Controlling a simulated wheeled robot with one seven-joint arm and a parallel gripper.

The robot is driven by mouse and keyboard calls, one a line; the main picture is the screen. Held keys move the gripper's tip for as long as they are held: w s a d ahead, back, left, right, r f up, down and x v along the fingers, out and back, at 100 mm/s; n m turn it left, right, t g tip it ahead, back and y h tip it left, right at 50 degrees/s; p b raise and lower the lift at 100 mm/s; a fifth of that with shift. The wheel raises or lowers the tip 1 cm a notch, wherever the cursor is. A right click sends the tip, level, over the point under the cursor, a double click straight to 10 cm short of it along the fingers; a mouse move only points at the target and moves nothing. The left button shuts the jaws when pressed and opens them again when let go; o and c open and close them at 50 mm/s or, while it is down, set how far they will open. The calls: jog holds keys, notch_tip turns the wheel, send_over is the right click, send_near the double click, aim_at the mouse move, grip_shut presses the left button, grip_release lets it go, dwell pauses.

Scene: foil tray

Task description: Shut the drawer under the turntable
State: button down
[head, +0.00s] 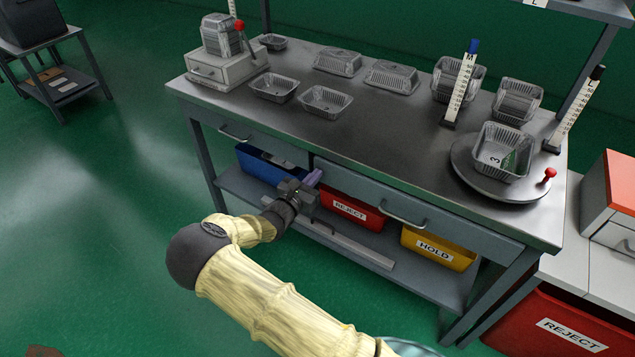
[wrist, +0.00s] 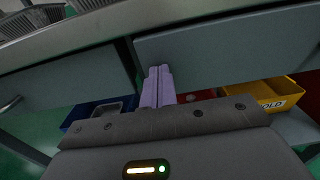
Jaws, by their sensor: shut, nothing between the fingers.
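The turntable (head: 462,178) is a round grey plate on the right end of the metal bench, with a red knob and a foil tray on it. Below it is a wide grey drawer (head: 365,190) with a bar handle (head: 403,215). Its front also shows in the wrist view (wrist: 220,55). I cannot tell clearly how far it stands out. My gripper (head: 313,178) has lilac fingers, shut and empty, near the drawer's left end and low on its front. In the wrist view, the fingertips (wrist: 158,72) are by the gap between the two drawers; contact is unclear.
A second drawer (head: 240,138) is to the left. Blue, red (head: 345,210) and yellow bins (head: 440,248) stand on the lower shelf (head: 320,235). Several foil trays and gauges stand on the bench top (head: 250,112). The floor in front is open.

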jog(key=x, duration=0.2)
jog(key=shift+w+d+r, duration=0.15)
jog(key=shift+w, duration=0.05)
jog(key=shift+r, duration=0.15)
jog(key=p+v, duration=0.2)
jog(key=v, duration=1.2)
jog(key=shift+s+f, duration=0.3)
